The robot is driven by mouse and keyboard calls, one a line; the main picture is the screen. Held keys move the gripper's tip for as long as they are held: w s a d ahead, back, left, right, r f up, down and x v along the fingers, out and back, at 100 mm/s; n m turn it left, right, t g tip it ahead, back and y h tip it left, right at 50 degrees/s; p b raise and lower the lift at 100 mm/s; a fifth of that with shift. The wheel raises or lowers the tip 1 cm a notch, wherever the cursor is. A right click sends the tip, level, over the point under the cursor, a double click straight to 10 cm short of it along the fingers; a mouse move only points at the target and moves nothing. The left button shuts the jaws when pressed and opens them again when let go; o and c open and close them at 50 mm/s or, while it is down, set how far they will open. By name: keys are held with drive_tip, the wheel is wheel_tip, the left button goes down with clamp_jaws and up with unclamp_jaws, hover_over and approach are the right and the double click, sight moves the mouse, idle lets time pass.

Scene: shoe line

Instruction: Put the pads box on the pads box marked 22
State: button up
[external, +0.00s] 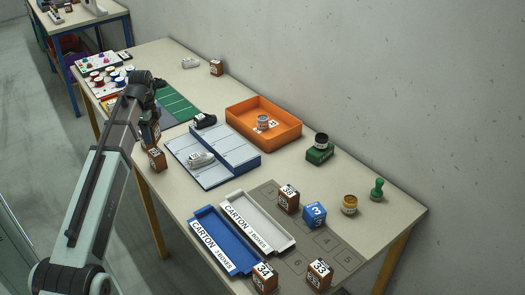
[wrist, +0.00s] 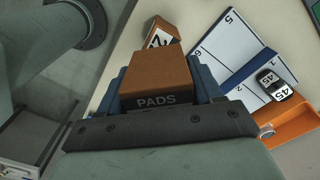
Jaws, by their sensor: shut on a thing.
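My gripper (external: 149,112) is shut on a brown pads box (wrist: 157,80), whose side reads PADS in the wrist view. In the external view the held box (external: 150,134) is partly hidden by my arm. Another brown box (external: 157,159) with a white number label stands on the table's near edge, just below the held one in the picture. In the wrist view this box (wrist: 169,28) shows beyond the held box, with a label that begins with 2; the rest is hidden. I cannot tell whether the two boxes touch.
A white-and-blue numbered board (external: 188,168) with shoes lies to the right, with an orange tray (external: 235,113) behind it. A green mat (external: 180,108) lies near my gripper. Carton trays (external: 203,213) and several boxes (external: 289,204) stand further right.

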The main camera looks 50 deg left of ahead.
drive_tip(key=shift+f, duration=2.35)
drive_tip(key=shift+f, duration=0.15)
drive_tip(key=o, duration=1.1)
wheel_tip(320, 180, up, 12)
drive_tip(key=shift+r, duration=0.15)
